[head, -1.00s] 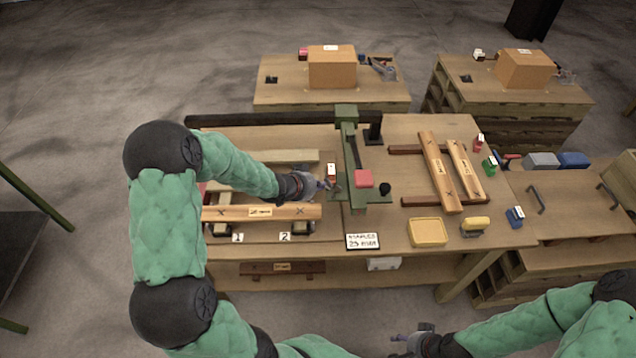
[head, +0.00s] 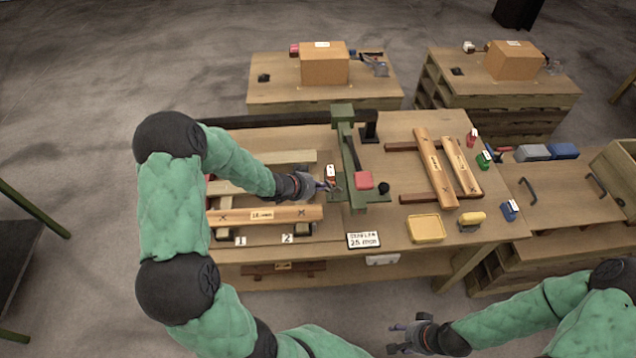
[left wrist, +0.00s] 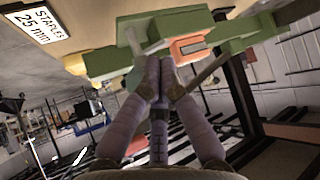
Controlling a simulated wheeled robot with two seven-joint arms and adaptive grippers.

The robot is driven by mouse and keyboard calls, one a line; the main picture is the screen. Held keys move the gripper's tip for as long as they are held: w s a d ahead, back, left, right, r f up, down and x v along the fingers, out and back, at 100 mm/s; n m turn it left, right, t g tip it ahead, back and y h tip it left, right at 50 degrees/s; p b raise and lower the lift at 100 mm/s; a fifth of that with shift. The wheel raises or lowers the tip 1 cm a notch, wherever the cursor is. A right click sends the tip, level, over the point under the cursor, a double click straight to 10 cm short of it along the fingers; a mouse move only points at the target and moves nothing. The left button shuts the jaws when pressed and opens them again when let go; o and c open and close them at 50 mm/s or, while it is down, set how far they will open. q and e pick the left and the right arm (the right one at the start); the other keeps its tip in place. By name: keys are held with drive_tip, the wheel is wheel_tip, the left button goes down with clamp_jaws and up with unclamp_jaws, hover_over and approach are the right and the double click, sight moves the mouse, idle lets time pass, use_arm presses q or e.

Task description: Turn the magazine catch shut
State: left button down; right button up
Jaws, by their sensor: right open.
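The green stapling machine (head: 342,150) stands mid-table with a red block (head: 363,180) on its front. A small white-and-red part (head: 331,172) sits at its left side. My left gripper (head: 334,187) is at the machine's lower left side. In the left wrist view my left fingertips (left wrist: 160,62) come close together beside a pale grey piece (left wrist: 150,42) and an orange-faced part (left wrist: 188,47) of the green machine. I cannot tell whether they grip anything, nor make out the catch's position. My right gripper (head: 396,338) is open and empty, in front of the table.
A wooden beam assembly (head: 262,215) lies left of the machine, another (head: 436,170) right of it. A staples sign (head: 364,240) is at the front edge. A yellow tray (head: 425,228) and small coloured items lie at right.

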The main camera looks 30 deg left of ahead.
use_arm(q)
drive_tip(key=shift+w+a+m+g+h+p, duration=0.15)
drive_tip(key=shift+m+h+p, duration=0.25)
drive_tip(key=shift+p, duration=0.6)
drive_tip(key=shift+w+m+g+h+p, duration=0.15)
drive_tip(key=shift+m+h+p, duration=0.25)
drive_tip(key=shift+p, duration=0.6)
drive_tip(key=shift+w+a+m+p, duration=0.1)
drive_tip(key=shift+m+p, duration=0.2)
drive_tip(key=shift+p, duration=0.5)
drive_tip(key=shift+w+a+p, duration=0.15)
drive_tip(key=shift+w+p, duration=0.25)
drive_tip(key=shift+p, duration=0.75)
drive_tip(key=shift+w+p, duration=0.7)
drive_tip(key=shift+s+d+b, duration=0.3)
drive_tip(key=shift+s+d, duration=0.25)
